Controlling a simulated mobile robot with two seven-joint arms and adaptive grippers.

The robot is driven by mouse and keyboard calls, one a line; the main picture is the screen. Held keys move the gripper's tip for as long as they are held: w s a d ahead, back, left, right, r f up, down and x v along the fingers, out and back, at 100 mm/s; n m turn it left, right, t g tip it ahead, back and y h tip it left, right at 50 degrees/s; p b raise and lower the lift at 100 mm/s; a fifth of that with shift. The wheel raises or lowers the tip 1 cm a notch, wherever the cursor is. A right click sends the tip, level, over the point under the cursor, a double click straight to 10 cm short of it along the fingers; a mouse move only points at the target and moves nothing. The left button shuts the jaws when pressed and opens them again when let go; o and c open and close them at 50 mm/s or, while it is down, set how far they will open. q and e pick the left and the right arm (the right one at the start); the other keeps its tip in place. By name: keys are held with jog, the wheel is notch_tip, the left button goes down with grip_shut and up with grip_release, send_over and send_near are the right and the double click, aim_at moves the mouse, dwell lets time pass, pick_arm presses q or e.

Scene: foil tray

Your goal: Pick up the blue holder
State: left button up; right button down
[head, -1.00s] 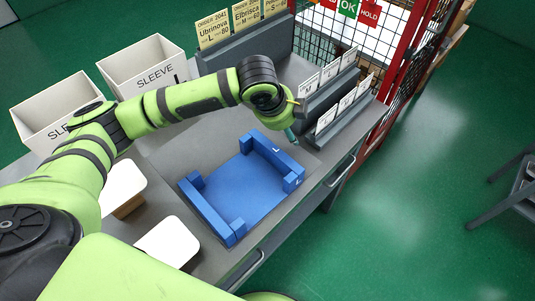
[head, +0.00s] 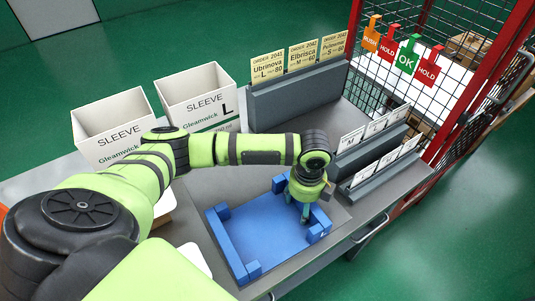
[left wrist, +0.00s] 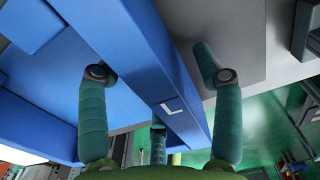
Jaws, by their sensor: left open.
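The blue holder (head: 262,236) is a flat tray with raised walls and corner blocks, lying on the grey bench in the head view. My left gripper (head: 304,212) points down at its right-hand wall. In the left wrist view the holder's long wall (left wrist: 150,65), marked with a white L, runs between the fingers of my open left gripper (left wrist: 146,50). One finger is on the inner side and one on the outer side. I see a gap at the outer finger; I cannot tell whether the inner one touches. My right gripper is not in view.
Two white sleeve bins (head: 196,98) stand at the back left. A grey rack (head: 295,98) of yellow order cards stands behind. Grey racks (head: 385,160) with white cards stand right of the holder. Hanging tags (head: 407,55) are on the wire fence.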

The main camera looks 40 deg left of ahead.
pick_arm(q)
grip_shut()
jog(key=shift+r, duration=0.1)
